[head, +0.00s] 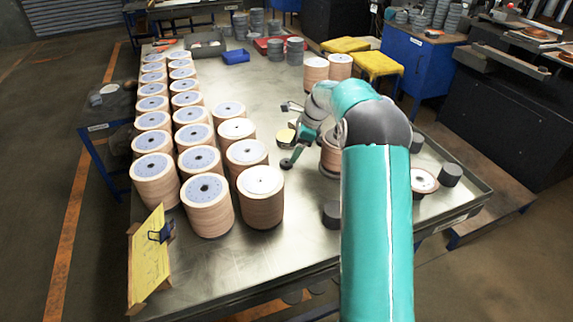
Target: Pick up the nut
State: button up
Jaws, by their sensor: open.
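My gripper (289,135) is open above the middle of the table, left of my teal arm. Its fingers are spread apart and nothing shows held between them. A small round yellowish piece (286,136) with a dark side shows between the fingers; I cannot tell whether it is the nut. No other piece can be clearly picked out as the nut at this size. My arm hides part of the table and part of a disc stack (330,155) just right of the gripper.
Rows of tan flap disc stacks (208,207) fill the table's left side. Dark cylinders (450,174) stand at the right near the metal table's (300,235) raised edge. A blue bin (236,56) and red tray (268,44) are at the back.

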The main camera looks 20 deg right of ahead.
aim_at(288, 159)
jog(key=shift+x, duration=2.8)
jog(key=shift+w, duration=0.1)
jog(key=c, duration=1.1)
jog(key=shift+r, duration=0.1)
